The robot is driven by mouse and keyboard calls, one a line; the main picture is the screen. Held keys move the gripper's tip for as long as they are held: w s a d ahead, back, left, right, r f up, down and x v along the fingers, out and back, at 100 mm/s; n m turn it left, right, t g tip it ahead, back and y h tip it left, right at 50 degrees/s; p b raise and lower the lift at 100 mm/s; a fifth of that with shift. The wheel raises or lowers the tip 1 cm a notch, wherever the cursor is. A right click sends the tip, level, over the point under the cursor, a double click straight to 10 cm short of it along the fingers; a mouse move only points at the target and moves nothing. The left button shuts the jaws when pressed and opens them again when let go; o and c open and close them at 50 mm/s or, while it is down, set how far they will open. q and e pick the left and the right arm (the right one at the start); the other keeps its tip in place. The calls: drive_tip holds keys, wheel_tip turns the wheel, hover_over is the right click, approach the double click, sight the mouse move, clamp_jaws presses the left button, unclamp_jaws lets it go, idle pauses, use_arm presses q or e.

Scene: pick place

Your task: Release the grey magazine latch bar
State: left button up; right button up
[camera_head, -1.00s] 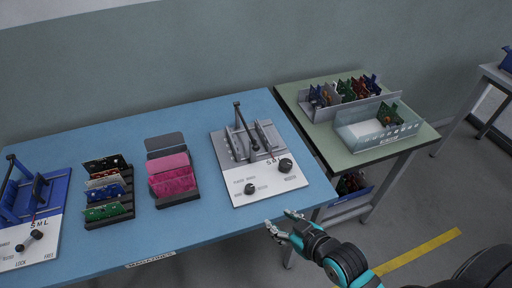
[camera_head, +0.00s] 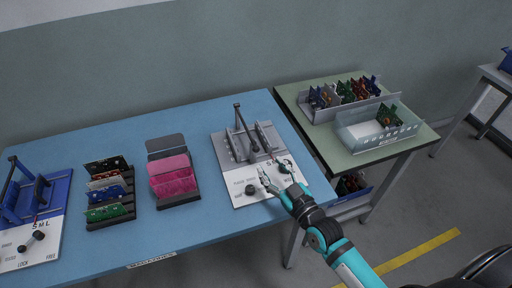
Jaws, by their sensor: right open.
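The grey magazine fixture (camera_head: 226,150) stands on the right part of the blue table, with a white front panel (camera_head: 240,195) carrying printed labels and black knobs. A dark bar (camera_head: 240,118) with a round end rises over its grey channel and slants down toward the panel. I cannot tell from this view whether it is latched. My right gripper (camera_head: 272,169) is open and empty over the white panel, in front of the bar's lower end. It partly hides the right-hand knob; whether it touches anything is unclear. My left gripper is not in view.
A blue fixture (camera_head: 50,192) stands at the far left. A black rack of circuit boards (camera_head: 108,213) and a rack with pink pieces (camera_head: 175,187) stand between. A green table (camera_head: 312,132) at right holds a grey bin and a clear bin (camera_head: 372,146) with boards.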

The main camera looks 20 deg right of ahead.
sight(256, 149)
drive_tip(key=x, duration=0.9)
drive_tip(key=shift+a, duration=0.1)
clamp_jaws()
